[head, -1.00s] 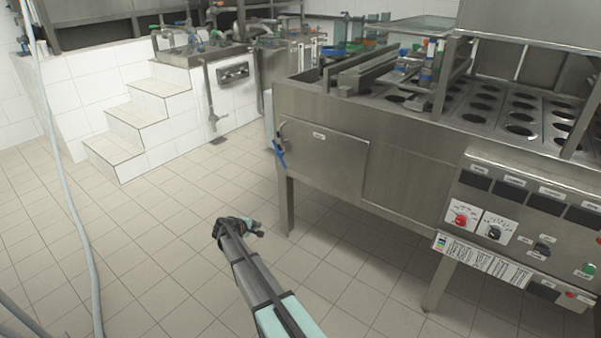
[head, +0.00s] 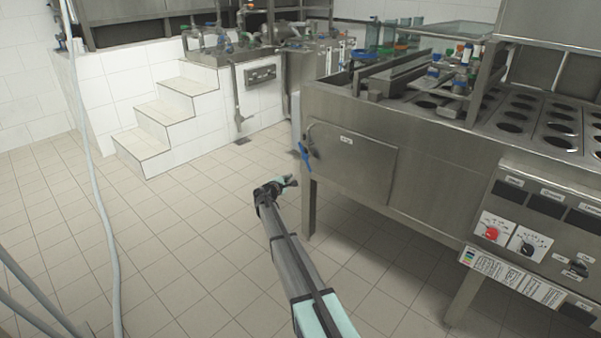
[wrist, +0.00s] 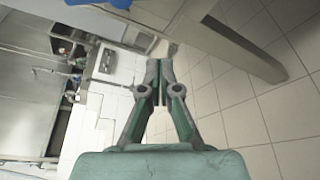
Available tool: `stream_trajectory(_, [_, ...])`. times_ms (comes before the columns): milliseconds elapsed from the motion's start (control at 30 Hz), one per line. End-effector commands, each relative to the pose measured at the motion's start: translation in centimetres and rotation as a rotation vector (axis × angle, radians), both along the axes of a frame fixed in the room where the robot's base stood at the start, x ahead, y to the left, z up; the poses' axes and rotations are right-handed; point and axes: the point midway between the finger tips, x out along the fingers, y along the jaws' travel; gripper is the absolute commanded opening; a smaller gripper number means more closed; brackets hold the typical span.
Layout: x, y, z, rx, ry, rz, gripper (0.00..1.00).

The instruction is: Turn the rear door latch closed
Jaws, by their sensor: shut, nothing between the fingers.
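The rear door (head: 350,168) is a flat steel panel on the left part of the filler machine's side. Its blue latch handle (head: 305,157) sits at the door's left edge, tilted. In the wrist view a blurred piece of blue (wrist: 118,3) shows at the top edge, probably the same handle. My gripper (head: 292,182) is below and slightly left of the latch in the head view, apart from it. In the wrist view my gripper (wrist: 159,98) has its fingers together with nothing between them.
A steel machine leg (head: 309,208) stands just right of my gripper. White tiled steps (head: 165,120) are at the back left. A grey hose (head: 105,220) hangs at the left. The control panel (head: 530,240) is at the right. The tiled floor (head: 190,230) between is clear.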

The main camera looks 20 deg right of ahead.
Motion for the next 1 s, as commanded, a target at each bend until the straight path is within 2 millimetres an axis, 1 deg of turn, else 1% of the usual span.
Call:
stream_trajectory(167, [0.7, -0.7, -0.2, 0.001, 0.0, -0.002, 0.0])
stream_trajectory(267, [1.4, -1.5, -0.4, 0.001, 0.0, -0.002, 0.0])
stream_trajectory(467, [3.7, -3.8, -1.0, 0.0, -0.001, -0.002, 0.0])
stream_trajectory(733, [7.2, -7.6, -1.9, 0.0, -0.001, -0.002, 0.0])
stream_trajectory(767, [6.0, -7.6, -1.2, 0.0, -0.001, -0.002, 0.0])
stream_trajectory(800, [5.2, -7.8, -0.8, 0.0, -0.001, -0.002, 0.0])
stream_trajectory(900, [4.2, -8.3, -0.2, 0.001, -0.001, -0.002, 0.0])
stream_trajectory(1000, [3.7, -8.6, 0.2, 0.001, -0.001, 0.0, 0.0])
